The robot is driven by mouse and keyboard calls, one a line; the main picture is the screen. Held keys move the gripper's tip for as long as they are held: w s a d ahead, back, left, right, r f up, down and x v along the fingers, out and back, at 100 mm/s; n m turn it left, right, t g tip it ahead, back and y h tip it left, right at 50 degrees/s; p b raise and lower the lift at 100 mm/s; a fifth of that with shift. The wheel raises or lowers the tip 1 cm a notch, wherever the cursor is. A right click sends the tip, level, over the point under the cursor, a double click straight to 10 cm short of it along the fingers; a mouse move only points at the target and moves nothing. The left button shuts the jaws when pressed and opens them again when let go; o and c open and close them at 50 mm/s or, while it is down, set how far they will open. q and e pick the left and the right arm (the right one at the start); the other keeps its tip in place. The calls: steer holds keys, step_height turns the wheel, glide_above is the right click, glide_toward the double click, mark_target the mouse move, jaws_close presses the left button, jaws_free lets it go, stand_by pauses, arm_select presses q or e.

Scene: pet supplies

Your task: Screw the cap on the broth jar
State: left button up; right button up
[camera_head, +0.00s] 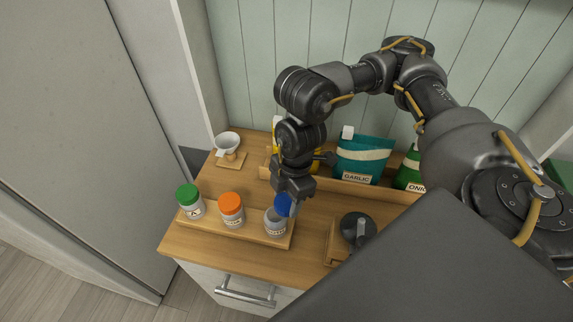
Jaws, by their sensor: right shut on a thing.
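My right gripper (288,204) comes down over the counter and is shut on a blue cap (283,204). The cap appears tilted and is partly covered by the gripper. An open clear jar (274,224) with a pale label stands upright at the right end of a low wooden tray (252,236). The label is too small to read. The cap is just above the jar's right rim; I cannot tell whether they touch. My left gripper is not in view.
A green-capped jar (189,201) and an orange-capped jar (231,210) stand on the same tray. Garlic (362,157) and green (410,170) bags stand behind in a wooden rack. A white cup (228,143) is back left; a dark round object (357,228) is right.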

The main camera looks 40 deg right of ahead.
steer(key=w+b, duration=0.1)
steer(key=w+f+m+b, duration=0.1)
steer(key=m+b, duration=0.1)
steer(key=shift+w+a+f+b, duration=0.3)
steer(key=shift+w+f+b, duration=0.05)
steer(key=shift+w, duration=0.05)
steer(key=shift+w+a+r+m+t+b, duration=0.1)
steer(key=shift+w+a+m+t+b, duration=0.1)
steer(key=shift+w+m+b, duration=0.85)
steer(key=shift+w+a+m+t+b, duration=0.2)
steer(key=shift+w+m+b, duration=0.5)
steer(key=shift+w+m, duration=0.6)
